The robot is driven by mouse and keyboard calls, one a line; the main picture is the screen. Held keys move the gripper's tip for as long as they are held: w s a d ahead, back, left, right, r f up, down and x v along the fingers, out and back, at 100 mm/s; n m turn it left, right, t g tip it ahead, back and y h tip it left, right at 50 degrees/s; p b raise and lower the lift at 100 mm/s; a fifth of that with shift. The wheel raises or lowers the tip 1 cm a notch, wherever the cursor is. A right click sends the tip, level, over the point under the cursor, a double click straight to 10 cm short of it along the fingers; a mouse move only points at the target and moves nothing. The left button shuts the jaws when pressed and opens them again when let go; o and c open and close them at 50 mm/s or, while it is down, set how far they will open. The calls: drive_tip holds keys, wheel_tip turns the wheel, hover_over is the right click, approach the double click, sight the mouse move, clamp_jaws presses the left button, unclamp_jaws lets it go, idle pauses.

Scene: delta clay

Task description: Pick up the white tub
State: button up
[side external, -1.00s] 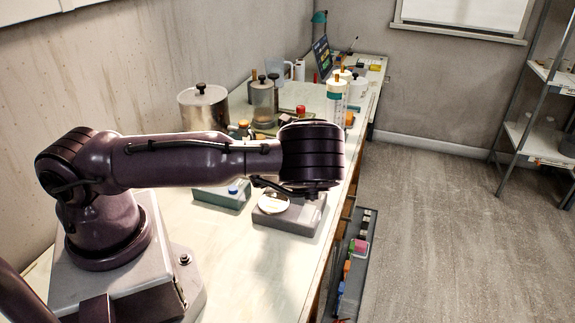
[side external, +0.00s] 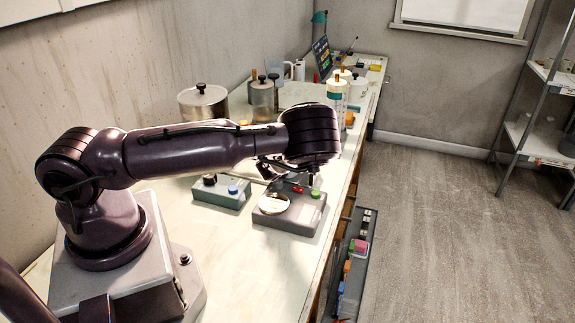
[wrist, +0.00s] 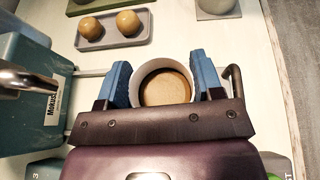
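The white tub (wrist: 137,74) is round, with a tan round surface inside it. In the wrist view it sits between the two blue fingers of my gripper (wrist: 162,77), which lie close against its left and right sides. My gripper looks shut on it. The near part of the tub is hidden behind the gripper's dark bar. In the side view the tub and fingertips are hidden behind my wrist.
A teal box (wrist: 28,75) stands close on the left in the wrist view. A grey tray (wrist: 146,28) with two brown balls lies beyond the tub. In the side view, a grey scale (side external: 305,215) and a green-grey box (side external: 222,194) stand nearer on the bench.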

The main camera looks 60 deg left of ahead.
drive_tip(key=shift+c, duration=0.4)
drive_tip(key=shift+r, duration=0.1)
